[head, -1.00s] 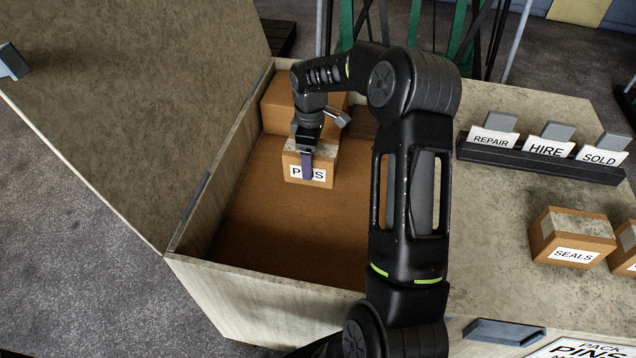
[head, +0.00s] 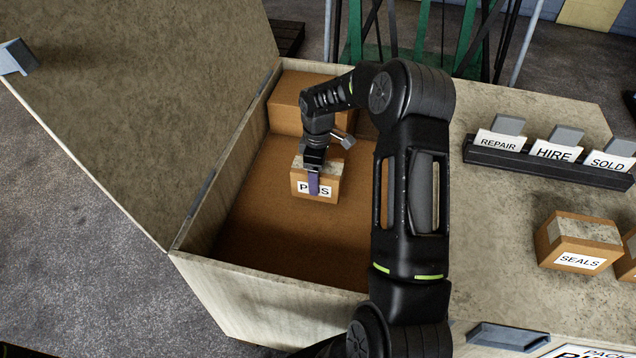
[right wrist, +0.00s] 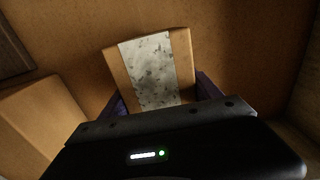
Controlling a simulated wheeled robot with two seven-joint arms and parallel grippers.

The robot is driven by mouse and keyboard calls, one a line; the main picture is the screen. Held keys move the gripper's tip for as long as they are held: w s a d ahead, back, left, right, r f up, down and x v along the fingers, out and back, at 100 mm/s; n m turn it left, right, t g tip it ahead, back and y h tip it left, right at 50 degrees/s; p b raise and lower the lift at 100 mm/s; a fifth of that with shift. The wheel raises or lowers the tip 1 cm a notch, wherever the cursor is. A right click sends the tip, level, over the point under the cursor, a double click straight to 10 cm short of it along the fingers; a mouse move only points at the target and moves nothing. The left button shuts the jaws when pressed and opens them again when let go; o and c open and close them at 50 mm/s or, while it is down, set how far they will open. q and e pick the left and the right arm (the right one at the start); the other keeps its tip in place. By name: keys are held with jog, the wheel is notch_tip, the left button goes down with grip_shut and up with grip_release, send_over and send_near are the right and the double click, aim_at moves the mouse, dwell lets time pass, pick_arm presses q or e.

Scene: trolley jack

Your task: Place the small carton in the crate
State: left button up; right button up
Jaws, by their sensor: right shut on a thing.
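The small carton (head: 326,184) is brown with a white label reading PINS, partly covered by a finger. My right gripper (head: 314,180) is shut on it, inside the wooden crate (head: 262,292). In the right wrist view the carton (right wrist: 153,70) shows a grey tape strip on top, between the purple fingers of my right gripper (right wrist: 160,95). I cannot tell whether the carton touches the crate floor. My left gripper is not in view.
A larger brown box (head: 297,103) stands in the crate's far left corner. The open lid (head: 130,90) leans out left. A SEALS carton (head: 577,242) and a card rack (head: 545,163) stand on the right surface. The crate floor's front is clear.

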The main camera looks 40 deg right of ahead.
jog(key=shift+f, duration=1.8)
jog(key=shift+f, duration=0.15)
jog(key=o, duration=1.9)
notch_tip(320, 180, up, 12)
jog(key=shift+r, duration=0.1)
